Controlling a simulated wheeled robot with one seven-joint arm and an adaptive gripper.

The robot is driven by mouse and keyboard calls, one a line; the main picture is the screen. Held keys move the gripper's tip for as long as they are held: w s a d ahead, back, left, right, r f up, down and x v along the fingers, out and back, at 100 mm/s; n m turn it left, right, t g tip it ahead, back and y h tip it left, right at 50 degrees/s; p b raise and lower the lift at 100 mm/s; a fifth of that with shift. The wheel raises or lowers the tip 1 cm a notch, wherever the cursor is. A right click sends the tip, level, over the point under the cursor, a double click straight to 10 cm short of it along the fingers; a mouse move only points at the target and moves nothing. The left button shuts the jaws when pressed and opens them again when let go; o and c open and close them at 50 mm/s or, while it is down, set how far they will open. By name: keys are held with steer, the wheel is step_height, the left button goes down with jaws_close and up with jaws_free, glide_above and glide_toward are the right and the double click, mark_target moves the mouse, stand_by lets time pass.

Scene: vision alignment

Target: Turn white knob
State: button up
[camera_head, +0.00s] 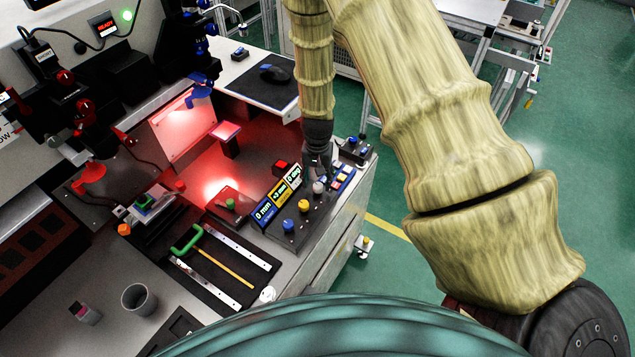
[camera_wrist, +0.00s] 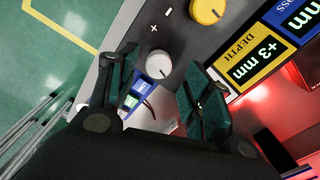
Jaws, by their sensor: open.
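The white knob (camera_head: 318,187) sits on the dark control panel (camera_head: 290,238), at the far end of a row with a yellow knob (camera_head: 304,205) and a blue knob (camera_head: 288,225). In the wrist view the white knob (camera_wrist: 158,64) shows between and just beyond the two fingers, with the yellow knob (camera_wrist: 207,11) above it. My gripper (camera_wrist: 160,85) is open, its fingers on either side of the white knob in the picture. I cannot tell if either finger touches it. In the head view my gripper (camera_head: 318,160) reaches down over the panel's far end.
A red-lit block (camera_head: 226,138) stands to the left. A green handle (camera_head: 187,240) and a grey cup (camera_head: 138,298) are nearer.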

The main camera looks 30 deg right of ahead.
mark_target(318, 185)
step_height(318, 185, up, 9)
steer(key=shift+r, duration=0.2)
stand_by(0.3)
steer(key=shift+a, duration=0.1)
steer(key=shift+s+d+f+n+b, duration=0.1)
steer(key=shift+f+n+b, duration=0.5)
steer(key=shift+f+n, duration=1.85)
steer(key=shift+w+d+f+n+b, duration=0.1)
steer(key=shift+f+n+b, duration=0.45)
steer(key=shift+f+n, duration=1.85)
steer(key=shift+s+f+n+b, duration=0.1)
steer(key=shift+f+n+b, duration=0.8)
steer(key=shift+n, duration=2.75)
steer(key=shift+f+p, duration=0.3)
